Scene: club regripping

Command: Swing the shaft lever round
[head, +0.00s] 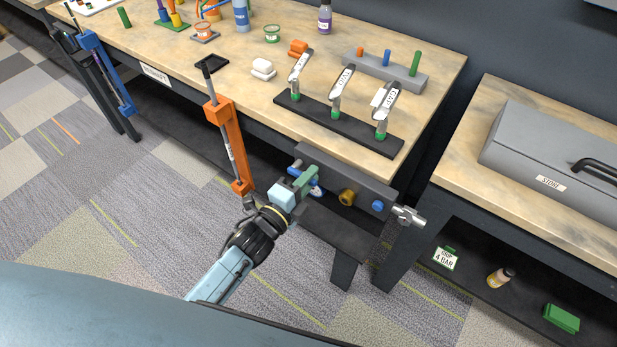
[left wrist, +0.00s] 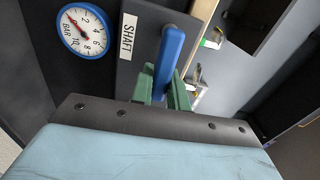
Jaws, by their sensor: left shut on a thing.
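The shaft lever, a blue handle (left wrist: 166,62), runs down from its pivot in the left wrist view, beside a white SHAFT label (left wrist: 128,38) on a dark panel. My left gripper (left wrist: 165,97) has green fingers, one on each side of the lever's lower end, and is shut on it. In the head view my left gripper (head: 307,181) is at the dark panel (head: 358,172) below the bench's front corner. The blue lever (head: 317,190) shows only partly there, behind the fingers. My right gripper is in neither view.
A pressure gauge (left wrist: 84,31) sits beside the label, its red needle pointing to the upper left. A brass knob (head: 347,197), a blue knob (head: 377,206) and a silver fitting (head: 408,215) are right of my gripper. An orange holder (head: 226,140) with a club stands to the left.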

